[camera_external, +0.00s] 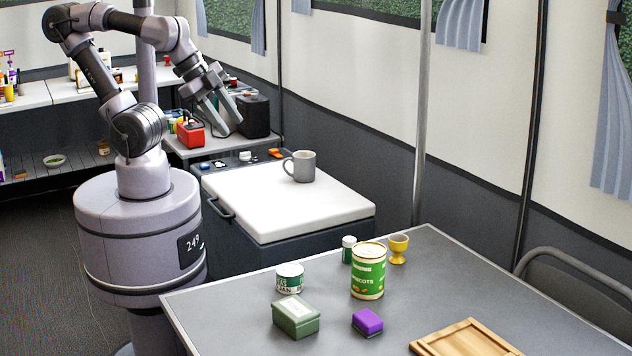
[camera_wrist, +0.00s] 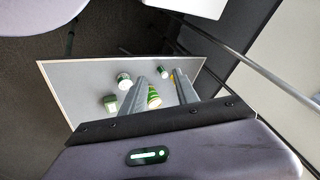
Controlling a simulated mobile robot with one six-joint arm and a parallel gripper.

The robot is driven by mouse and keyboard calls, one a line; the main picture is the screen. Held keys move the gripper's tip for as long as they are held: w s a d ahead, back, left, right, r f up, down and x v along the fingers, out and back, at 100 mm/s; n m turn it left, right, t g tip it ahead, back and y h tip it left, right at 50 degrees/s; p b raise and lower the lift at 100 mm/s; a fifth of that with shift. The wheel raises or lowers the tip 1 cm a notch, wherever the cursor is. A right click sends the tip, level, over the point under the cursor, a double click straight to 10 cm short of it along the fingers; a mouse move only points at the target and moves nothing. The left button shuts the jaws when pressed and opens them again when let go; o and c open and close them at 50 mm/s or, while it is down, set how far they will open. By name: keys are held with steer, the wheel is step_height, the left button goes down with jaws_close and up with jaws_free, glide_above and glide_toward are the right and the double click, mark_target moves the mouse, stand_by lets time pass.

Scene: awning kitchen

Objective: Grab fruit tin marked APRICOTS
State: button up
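The APRICOTS tin (camera_external: 368,272) is a green can with a cream lid, standing upright on the grey table (camera_external: 430,300) at the front. In the wrist view, the tin (camera_wrist: 154,100) shows between my two fingers, well beyond them and partly hidden by them. My gripper (camera_external: 231,127) is raised at the back left, pointing down, far from the tin. Its fingers are spread, and the gap (camera_wrist: 160,75) between them is empty.
Near the tin stand a white-and-green can (camera_external: 289,278), a green-capped jar (camera_external: 348,249), a yellow egg cup (camera_external: 398,248), a green box (camera_external: 296,317) and a purple sponge (camera_external: 367,322). A wooden board (camera_external: 465,340) lies right. A grey mug (camera_external: 304,166) stands on the white-topped cooler (camera_external: 270,205).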

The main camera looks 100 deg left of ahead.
steer(key=shift+o, duration=0.4)
steer(key=o, duration=1.1)
